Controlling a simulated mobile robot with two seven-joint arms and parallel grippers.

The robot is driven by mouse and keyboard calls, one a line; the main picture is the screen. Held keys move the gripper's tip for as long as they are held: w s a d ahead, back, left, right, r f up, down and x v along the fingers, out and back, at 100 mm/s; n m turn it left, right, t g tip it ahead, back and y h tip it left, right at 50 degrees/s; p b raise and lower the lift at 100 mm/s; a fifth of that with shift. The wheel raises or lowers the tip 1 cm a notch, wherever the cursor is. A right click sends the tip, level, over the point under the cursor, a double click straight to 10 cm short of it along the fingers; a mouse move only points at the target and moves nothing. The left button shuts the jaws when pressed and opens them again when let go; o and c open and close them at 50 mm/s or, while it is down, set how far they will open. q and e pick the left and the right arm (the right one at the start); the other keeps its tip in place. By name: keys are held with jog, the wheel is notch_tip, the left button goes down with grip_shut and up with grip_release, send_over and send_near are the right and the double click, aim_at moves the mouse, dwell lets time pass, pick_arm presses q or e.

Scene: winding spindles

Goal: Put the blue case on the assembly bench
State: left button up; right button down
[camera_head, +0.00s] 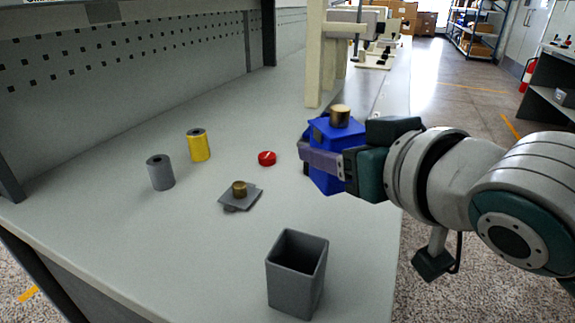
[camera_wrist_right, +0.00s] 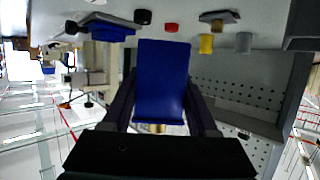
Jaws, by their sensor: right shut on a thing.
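The blue case (camera_head: 327,178) is held in my right gripper (camera_head: 335,162), over the right part of the assembly bench (camera_head: 110,225). It looks roughly upright, with a brass knob (camera_head: 340,116) at its top. I cannot tell whether its bottom touches the bench. In the right wrist view the blue case (camera_wrist_right: 162,80) fills the space between the two fingers, which are shut on it. The brass knob shows just below it there (camera_wrist_right: 157,128). My left gripper is not in view.
On the bench are a grey cylinder (camera_head: 160,173), a yellow cylinder (camera_head: 198,146), a red cap (camera_head: 267,158), a grey plate with a brass knob (camera_head: 240,195) and an open grey box (camera_head: 296,280) near the front. A flat blue piece (camera_wrist_right: 100,30) shows in the wrist view. The bench's left front is clear.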

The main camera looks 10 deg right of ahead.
notch_tip(320, 180, down, 7)
jog(key=shift+b, duration=1)
jog(key=shift+f, duration=0.2)
jog(key=shift+c, duration=2.2)
grip_release()
